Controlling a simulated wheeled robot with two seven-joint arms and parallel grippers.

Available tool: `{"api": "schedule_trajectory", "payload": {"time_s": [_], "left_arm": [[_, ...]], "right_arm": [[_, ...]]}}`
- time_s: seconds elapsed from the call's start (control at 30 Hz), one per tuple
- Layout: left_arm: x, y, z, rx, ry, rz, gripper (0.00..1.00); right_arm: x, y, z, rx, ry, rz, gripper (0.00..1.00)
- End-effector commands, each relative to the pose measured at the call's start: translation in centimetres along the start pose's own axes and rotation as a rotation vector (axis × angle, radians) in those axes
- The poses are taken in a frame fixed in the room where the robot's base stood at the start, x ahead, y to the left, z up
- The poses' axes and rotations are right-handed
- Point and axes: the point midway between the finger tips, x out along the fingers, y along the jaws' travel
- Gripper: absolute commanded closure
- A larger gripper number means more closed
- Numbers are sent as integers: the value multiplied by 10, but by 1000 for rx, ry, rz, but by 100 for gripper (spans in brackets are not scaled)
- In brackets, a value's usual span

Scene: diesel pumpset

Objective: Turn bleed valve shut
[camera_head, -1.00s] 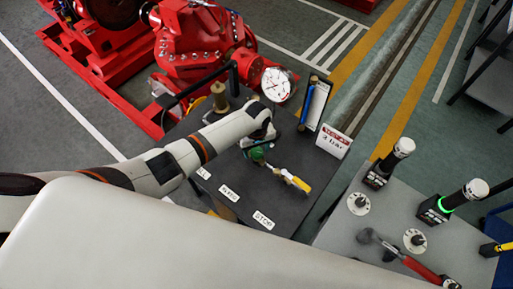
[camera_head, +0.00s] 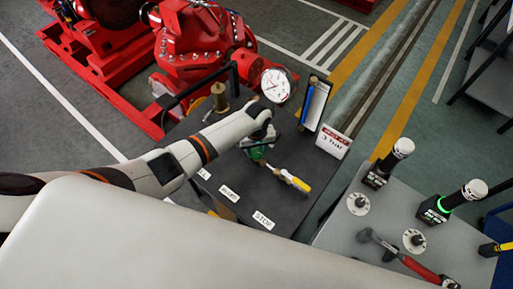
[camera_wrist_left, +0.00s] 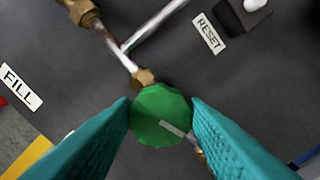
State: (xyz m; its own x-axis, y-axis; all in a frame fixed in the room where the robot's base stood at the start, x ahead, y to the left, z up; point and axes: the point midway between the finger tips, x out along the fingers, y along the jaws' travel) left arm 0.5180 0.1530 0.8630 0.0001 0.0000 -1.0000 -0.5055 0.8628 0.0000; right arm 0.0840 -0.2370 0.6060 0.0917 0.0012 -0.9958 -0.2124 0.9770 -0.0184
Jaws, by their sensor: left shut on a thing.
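The bleed valve has a round green knob (camera_wrist_left: 160,116) with a pale mark on its face, seen close in the left wrist view. A brass fitting (camera_wrist_left: 143,78) and a thin metal pipe (camera_wrist_left: 113,48) lead up from it. In the head view the green knob (camera_head: 257,153) shows just below the end of my left arm. My left gripper (camera_wrist_left: 160,108) has its teal fingers on both sides of the knob, shut on it. In the head view the left gripper (camera_head: 259,143) is over the dark panel (camera_head: 225,180). My right gripper is not in view.
A grey table (camera_head: 345,232) with tools is on the right. A red pump (camera_head: 200,45) stands at the back.

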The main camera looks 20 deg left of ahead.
Motion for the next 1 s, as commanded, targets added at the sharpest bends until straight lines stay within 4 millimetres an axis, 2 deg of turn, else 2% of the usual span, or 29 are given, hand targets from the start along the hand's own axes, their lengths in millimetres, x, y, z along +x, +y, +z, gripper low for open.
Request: {"api": "schedule_trajectory", "payload": {"time_s": [1.0], "left_arm": [[0, -2, -1, 936, 1, 1, 83]], "right_arm": [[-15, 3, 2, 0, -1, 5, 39]]}}
